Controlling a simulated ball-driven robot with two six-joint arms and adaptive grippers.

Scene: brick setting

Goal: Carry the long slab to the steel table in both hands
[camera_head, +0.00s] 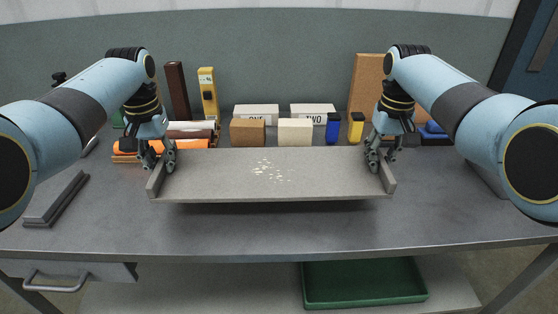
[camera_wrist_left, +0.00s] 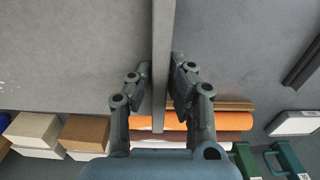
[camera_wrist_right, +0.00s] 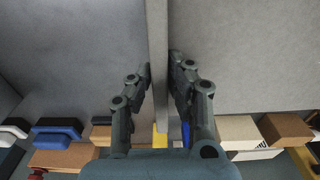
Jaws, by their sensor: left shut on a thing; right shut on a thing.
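The long slab (camera_head: 220,182) is grey, with a raised lip at each end and a patch of pale flecks near its middle. It looks level and hangs above the grey steel table (camera_head: 330,232), with a soft shadow below it. My left gripper (camera_head: 163,168) is shut on the slab's left lip, which also runs between its fingers in the left wrist view (camera_wrist_left: 161,60). My right gripper (camera_head: 379,166) is shut on the right lip, also between its fingers in the right wrist view (camera_wrist_right: 157,60). The slab hides part of the tabletop.
Behind the slab stand a brown block (camera_head: 247,132), a cream block (camera_head: 295,132), white boxes (camera_head: 256,112), a blue item (camera_head: 333,128) and a yellow item (camera_head: 356,127). Orange rolls (camera_head: 190,144) lie at back left. Grey bars (camera_head: 60,200) lie at left. The table's front strip is clear.

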